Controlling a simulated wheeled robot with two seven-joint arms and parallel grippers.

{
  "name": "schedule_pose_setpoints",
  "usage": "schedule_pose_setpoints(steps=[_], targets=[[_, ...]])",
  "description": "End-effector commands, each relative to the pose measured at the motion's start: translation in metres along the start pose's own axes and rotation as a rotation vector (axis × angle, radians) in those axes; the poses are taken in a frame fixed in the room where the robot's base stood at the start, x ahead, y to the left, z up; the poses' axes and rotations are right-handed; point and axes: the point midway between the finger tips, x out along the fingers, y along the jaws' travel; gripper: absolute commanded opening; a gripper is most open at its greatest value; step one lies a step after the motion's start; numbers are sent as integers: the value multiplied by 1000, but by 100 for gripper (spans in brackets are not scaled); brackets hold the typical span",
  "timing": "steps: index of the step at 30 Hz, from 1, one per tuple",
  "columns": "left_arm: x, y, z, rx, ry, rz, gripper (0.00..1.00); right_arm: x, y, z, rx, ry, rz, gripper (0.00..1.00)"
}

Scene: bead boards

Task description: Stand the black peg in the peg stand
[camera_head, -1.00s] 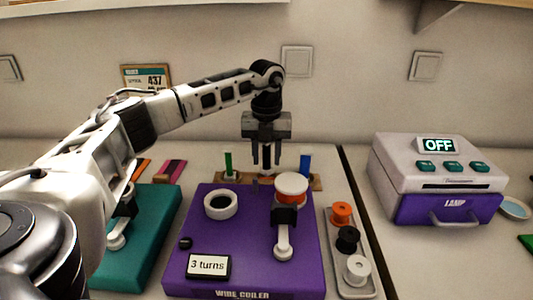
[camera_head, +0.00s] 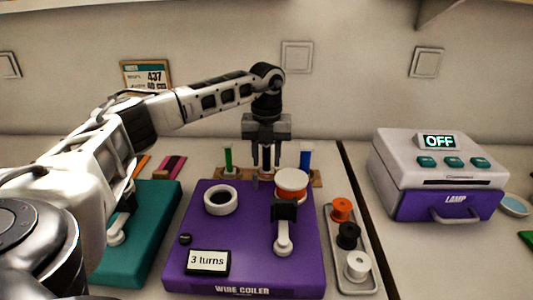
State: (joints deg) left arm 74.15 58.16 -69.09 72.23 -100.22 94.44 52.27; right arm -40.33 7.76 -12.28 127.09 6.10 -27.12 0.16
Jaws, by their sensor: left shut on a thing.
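The wooden peg stand (camera_head: 317,179) is at the back, behind the purple wire coiler. A green peg (camera_head: 228,160) stands at its left end and a blue peg (camera_head: 305,161) at its right end. My left gripper (camera_head: 268,166) points down over the middle of the stand, between these two pegs. It is shut on the black peg, which is upright and mostly hidden by the fingers. The coiler's front parts hide the peg's lower end, so I cannot tell whether it is in a hole. My right gripper is not in view.
The wire coiler (camera_head: 190,277), with a white-topped spool (camera_head: 291,180), stands in front of the stand. A grey tray (camera_head: 357,285) of spools is at its right, a teal board (camera_head: 155,225) at its left. The lamp box (camera_head: 440,180) is further right.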

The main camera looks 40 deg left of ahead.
Motion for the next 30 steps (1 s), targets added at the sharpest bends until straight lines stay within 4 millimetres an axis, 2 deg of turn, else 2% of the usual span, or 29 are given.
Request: schedule_pose_setpoints(steps=[23,24,25,26,30], targets=[[5,0,0,0,-1,-1,14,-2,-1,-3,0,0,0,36],[5,0,0,0,-1,-1,47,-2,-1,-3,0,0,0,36],[5,0,0,0,-1,-1,56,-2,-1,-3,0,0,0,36],[5,0,0,0,0,-1,62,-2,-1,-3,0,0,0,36],[5,0,0,0,0,-1,62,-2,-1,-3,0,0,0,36]])
